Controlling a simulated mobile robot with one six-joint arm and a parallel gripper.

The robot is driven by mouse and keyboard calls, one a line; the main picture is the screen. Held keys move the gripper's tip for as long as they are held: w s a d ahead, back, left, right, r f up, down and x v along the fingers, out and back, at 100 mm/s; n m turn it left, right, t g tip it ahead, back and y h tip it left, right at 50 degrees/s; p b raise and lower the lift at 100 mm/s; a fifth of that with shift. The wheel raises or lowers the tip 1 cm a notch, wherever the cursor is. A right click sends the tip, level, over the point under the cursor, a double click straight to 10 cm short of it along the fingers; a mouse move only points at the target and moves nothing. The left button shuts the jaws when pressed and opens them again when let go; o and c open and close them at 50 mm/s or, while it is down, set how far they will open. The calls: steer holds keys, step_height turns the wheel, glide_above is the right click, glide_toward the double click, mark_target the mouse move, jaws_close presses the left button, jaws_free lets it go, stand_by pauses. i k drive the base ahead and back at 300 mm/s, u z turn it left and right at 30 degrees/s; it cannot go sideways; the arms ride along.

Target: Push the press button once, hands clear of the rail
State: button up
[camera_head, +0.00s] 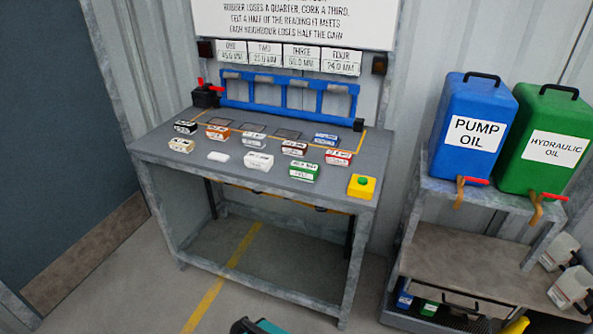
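The press button is a green button (363,181) on a yellow box (361,192) at the front right corner of the grey bench (170,163). Nothing covers it. The blue rail (340,88) stands along the bench's back edge, with several grey pieces along its top. A black device with a red handle (205,93) stands at the rail's left end. My gripper is not in view, so its state and its distance from the button are hidden.
Several small labelled blocks, including a green one (304,171) and a red one (338,157), lie on the bench left of the button. Blue (468,105) and green (545,120) oil cans stand on a shelf at right. Floor in front shows a yellow line (225,275).

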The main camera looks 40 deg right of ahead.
mark_target(362, 180)
steer(key=z, duration=0.85)
steer(key=k, duration=1)
steer(key=i, duration=0.95)
